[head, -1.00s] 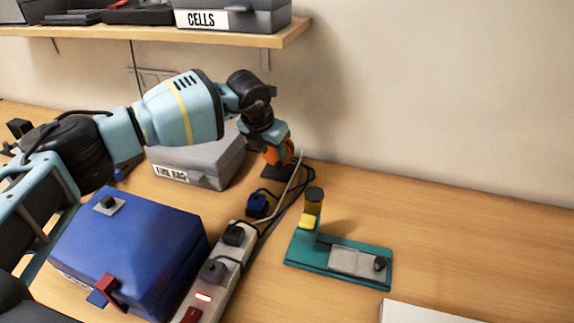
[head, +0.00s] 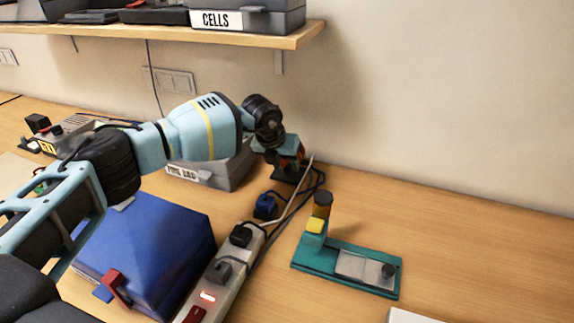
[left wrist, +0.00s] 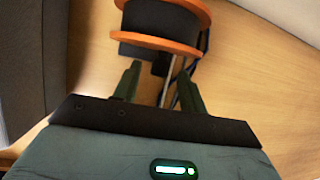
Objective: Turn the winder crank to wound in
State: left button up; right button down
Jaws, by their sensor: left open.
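The winder's spool (left wrist: 165,20), with orange flanges and a dark wound core, is at the top of the left wrist view. In the head view it is mostly hidden behind my left gripper (head: 288,153); its dark base (head: 290,175) shows just below. My left gripper is open, its two fingertips (left wrist: 160,88) apart with the spool just beyond them. A thin pale rod or cable shows between the fingers; I cannot tell which. I cannot make out the crank or its position. My right gripper is not in view.
The grey FIRE BAG case (head: 215,168) stands left of the winder. A blue box (head: 150,245) and a power strip (head: 225,275) with plugs and cables are nearer. A teal fixture (head: 345,268) is at the right. A shelf (head: 265,40) hangs above. Bare table lies to the right.

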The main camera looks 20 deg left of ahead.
pick_arm(q)
jog(key=shift+w+d+f, duration=0.1)
jog(key=shift+w+f, duration=0.15)
jog(key=shift+f, duration=0.25)
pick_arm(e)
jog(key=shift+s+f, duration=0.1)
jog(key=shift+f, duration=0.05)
pick_arm(q)
grip_shut()
jog(key=shift+r+y+p, duration=0.2)
jog(key=shift+y+p, duration=0.35)
jog(key=shift+y, duration=0.15)
jog(key=shift+m+y+p, duration=0.3)
jog(key=shift+y, duration=0.4)
jog(key=shift+f+y, duration=0.25)
jog(key=shift+y, duration=0.45)
jog(key=shift+a+f+m+y, duration=0.2)
jog(key=shift+m+y, duration=0.2)
jog(key=shift+y, duration=0.7)
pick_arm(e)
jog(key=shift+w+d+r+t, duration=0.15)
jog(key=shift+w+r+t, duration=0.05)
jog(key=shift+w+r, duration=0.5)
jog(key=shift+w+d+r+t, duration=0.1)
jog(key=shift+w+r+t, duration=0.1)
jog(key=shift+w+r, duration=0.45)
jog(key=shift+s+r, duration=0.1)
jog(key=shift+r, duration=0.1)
